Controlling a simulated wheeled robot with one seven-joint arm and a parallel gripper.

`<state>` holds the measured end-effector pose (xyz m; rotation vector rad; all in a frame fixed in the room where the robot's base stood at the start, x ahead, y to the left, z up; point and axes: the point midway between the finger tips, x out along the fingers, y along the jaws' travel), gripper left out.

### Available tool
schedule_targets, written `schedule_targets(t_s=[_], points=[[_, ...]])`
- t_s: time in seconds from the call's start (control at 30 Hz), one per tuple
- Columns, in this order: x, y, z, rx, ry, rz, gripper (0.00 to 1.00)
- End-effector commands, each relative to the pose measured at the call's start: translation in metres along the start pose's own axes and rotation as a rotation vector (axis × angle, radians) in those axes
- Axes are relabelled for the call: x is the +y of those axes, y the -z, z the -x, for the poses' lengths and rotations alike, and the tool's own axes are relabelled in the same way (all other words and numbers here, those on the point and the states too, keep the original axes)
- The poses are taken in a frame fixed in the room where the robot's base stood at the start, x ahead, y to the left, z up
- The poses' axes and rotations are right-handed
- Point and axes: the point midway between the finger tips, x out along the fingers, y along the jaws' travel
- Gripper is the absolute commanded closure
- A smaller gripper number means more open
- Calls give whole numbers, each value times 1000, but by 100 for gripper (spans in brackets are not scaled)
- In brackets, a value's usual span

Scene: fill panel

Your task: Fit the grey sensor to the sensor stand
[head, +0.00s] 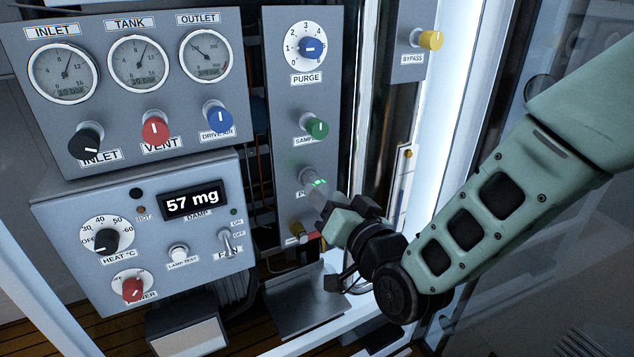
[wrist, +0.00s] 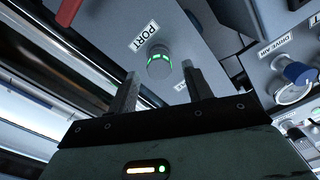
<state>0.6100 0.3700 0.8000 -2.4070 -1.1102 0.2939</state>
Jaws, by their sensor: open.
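A grey round fitting with green lights (head: 316,181) sits on the narrow panel below the green knob. It also shows in the wrist view (wrist: 159,65), beside a label reading PORT; it may be the grey sensor or the port itself, I cannot tell which. The fitting appears just beyond the fingertips. I cannot make out a sensor stand.
The green SAMPLE knob (head: 317,127) is above. A grey metal tray (head: 290,318) lies below. The gauge panel (head: 100,100) and DAMP panel (head: 75,212) are at left, a bright frame post at right.

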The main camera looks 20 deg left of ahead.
Motion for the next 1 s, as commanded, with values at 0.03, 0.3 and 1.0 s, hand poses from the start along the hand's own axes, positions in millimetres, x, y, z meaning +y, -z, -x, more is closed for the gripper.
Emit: schedule_targets(t_s=[0.03,0.3,1.0], points=[[2,-1,-7,2,0,-1,50],[1,0,-28,2,0,-1,50],[1,-1,-31,0,-1,0,50]])
